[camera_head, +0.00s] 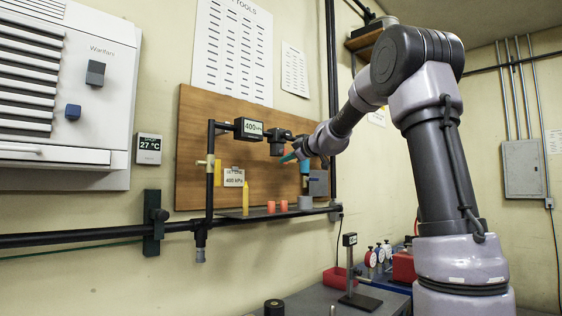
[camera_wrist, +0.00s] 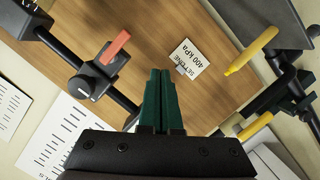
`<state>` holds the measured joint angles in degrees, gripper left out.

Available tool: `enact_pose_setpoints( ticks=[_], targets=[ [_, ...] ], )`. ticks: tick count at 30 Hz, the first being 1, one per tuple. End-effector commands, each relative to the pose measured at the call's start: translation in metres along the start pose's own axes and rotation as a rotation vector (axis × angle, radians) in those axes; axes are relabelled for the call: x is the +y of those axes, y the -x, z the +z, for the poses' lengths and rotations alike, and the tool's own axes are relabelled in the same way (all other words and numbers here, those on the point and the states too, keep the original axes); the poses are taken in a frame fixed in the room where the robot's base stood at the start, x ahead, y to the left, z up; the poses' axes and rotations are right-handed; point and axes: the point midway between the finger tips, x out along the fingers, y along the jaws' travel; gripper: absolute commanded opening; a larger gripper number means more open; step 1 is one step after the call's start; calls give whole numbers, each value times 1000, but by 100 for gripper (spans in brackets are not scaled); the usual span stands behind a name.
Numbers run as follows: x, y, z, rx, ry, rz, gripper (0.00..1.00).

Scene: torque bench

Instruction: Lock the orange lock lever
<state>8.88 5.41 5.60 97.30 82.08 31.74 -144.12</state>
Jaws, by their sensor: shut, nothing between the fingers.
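The orange lock lever (camera_wrist: 115,47) shows in the wrist view, left of my fingers, slanting out from a black fitting (camera_wrist: 91,78) on a dark pipe. My gripper (camera_wrist: 160,74) has its two green fingers together, with nothing between them. A visible gap lies between the fingertips and the lever in that picture; depth is hard to judge. In the head view my gripper (camera_head: 287,158) is in front of the wooden board, just below and right of the black fitting (camera_head: 277,141). I cannot make out the orange lever there.
A 400 kPa display (camera_head: 249,128) sits on the pipe, and a setpoint card (camera_head: 233,177) is on the wooden board (camera_head: 193,130).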

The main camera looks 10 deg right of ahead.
Motion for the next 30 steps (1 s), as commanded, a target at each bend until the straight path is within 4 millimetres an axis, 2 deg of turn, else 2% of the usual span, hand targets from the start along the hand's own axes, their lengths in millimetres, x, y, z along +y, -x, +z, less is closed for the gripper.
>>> enact_pose_setpoints(
  ticks=[3, 9, 30],
  targets=[
    [-3, 20, 1, 0, 1, 1, 0],
    [-8, 43, 3, 0, 1, 0, 0],
    [-14, 51, 2, -2, -17, -10, 0]
  ],
)
